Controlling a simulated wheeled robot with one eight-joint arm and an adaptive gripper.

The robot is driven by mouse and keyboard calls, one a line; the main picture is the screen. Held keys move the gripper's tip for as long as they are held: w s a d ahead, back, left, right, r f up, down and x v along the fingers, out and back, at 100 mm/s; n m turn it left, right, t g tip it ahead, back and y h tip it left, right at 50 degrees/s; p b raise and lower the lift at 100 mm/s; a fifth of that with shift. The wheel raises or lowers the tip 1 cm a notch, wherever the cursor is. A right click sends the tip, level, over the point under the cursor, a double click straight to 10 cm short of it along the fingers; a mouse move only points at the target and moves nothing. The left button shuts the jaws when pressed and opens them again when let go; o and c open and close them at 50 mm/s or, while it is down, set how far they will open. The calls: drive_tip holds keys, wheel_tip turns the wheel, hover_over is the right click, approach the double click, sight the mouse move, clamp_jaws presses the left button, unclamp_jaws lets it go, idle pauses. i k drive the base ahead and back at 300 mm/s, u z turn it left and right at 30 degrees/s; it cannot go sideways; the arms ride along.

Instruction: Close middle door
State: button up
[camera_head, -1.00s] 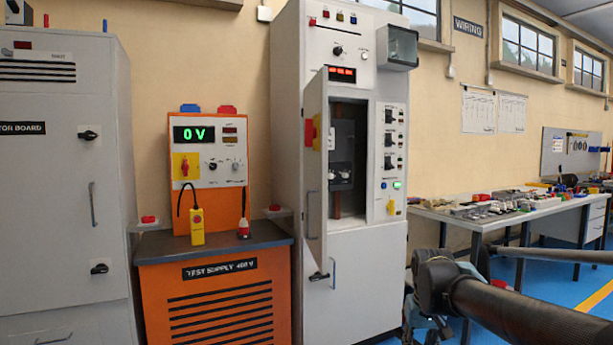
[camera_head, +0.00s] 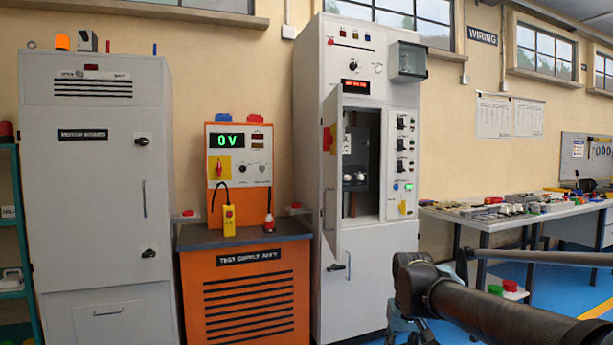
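The middle door (camera_head: 333,190) belongs to the tall grey cabinet (camera_head: 312,250) near the centre. It stands open, swung outward to the left, and shows its edge and part of its face. A vertical handle (camera_head: 326,210) is on its outer face. The opening (camera_head: 360,165) behind it shows a dark interior with components. My arm is at the lower right, in front of and to the right of the cabinet and apart from the door. My gripper cannot be clearly made out.
An orange test supply unit (camera_head: 245,300) stands left of the cabinet. A grey cabinet (camera_head: 95,190) is at the far left beside a green shelf (camera_head: 18,240). A workbench (camera_head: 500,215) with parts stands at right. Blue floor (camera_head: 560,285) shows at lower right.

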sight(331, 212)
drive_tip(key=u, duration=0.3)
drive_tip(key=i, duration=1)
drive_tip(key=z, duration=0.5)
drive_tip(key=k, duration=1.1)
drive_tip(key=u, duration=0.4)
drive_tip(key=i, duration=0.45)
drive_tip(key=u, duration=0.05)
